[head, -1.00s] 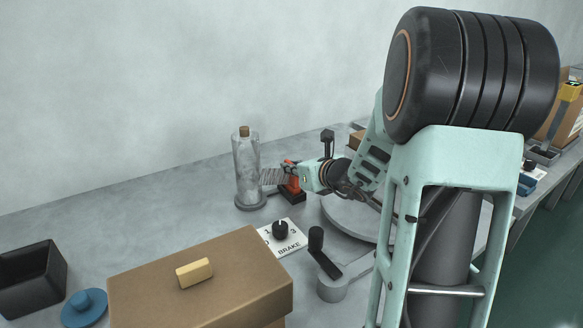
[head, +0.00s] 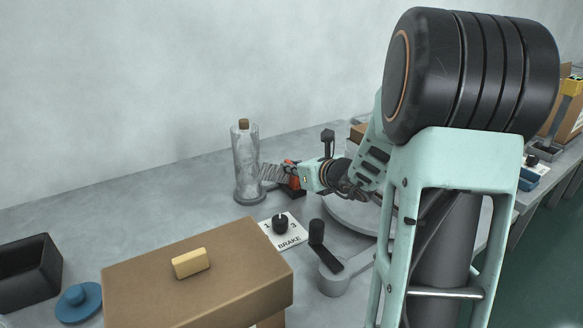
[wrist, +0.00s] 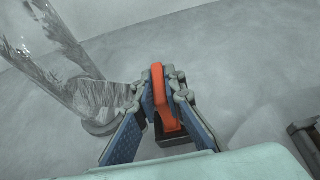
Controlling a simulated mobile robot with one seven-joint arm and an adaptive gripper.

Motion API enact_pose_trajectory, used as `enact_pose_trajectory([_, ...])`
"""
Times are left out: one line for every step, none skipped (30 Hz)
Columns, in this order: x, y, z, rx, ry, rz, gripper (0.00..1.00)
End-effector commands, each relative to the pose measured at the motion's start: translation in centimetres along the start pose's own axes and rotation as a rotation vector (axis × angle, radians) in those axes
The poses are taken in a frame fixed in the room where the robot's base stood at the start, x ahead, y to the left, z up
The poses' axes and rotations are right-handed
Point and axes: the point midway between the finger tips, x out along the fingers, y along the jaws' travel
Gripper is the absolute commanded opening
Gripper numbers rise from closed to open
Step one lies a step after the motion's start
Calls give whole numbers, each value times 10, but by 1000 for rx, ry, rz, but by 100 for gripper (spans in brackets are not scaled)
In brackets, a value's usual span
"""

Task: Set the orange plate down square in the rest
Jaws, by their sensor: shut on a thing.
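The orange plate (wrist: 160,90) stands on edge between the fingers of my gripper (wrist: 160,80), which is shut on it. In the head view the plate (head: 293,181) is partly hidden by the striped fingers. The rest appears as a small dark block (wrist: 174,138) directly below the plate in the wrist view; it also shows in the head view (head: 297,193). The plate's lower end overlaps the block in the picture. I cannot tell whether it is seated in it or just above. The plate leans slightly in the wrist view.
A clear glass cylinder (head: 246,165) with a cork-coloured top stands close left of the fingers. A brake dial card (head: 285,232), a black crank handle (head: 317,233) and a brown box (head: 200,275) are nearer. A round grey disc (head: 350,215) lies below my arm.

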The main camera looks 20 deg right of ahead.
Motion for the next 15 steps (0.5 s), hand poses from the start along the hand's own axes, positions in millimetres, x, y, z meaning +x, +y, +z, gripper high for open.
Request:
enact_pose_trajectory([0, 0, -1, -1, -1, 0, 0])
enact_pose_trajectory([1, 0, -1, -1, -1, 0, 0])
enact_pose_trajectory([1, 0, -1, -1, -1, 0, 0])
enact_pose_trajectory([1, 0, -2, -1, -1, 0, 0])
enact_pose_trajectory([1, 0, -2, -1, -1, 0, 0])
enact_pose_trajectory([1, 0, -3, -1, 0, 0, 0])
enact_pose_trajectory([1, 0, -3, -1, 0, 0, 0])
enact_pose_trajectory([1, 0, -3, -1, 0, 0, 0])
enact_pose_trajectory([2, 0, -4, -1, 0, 0, 0])
enact_pose_trajectory([2, 0, -4, 0, 1, 0, 0])
enact_pose_trajectory([2, 0, -4, 0, 1, 0, 0])
enact_pose_trajectory([2, 0, -4, 0, 2, 0, 0])
enact_pose_trajectory([2, 0, -4, 0, 2, 0, 0])
enact_pose_trajectory([2, 0, -5, 0, 2, 0, 0])
enact_pose_trajectory([2, 0, -5, 0, 3, 0, 0])
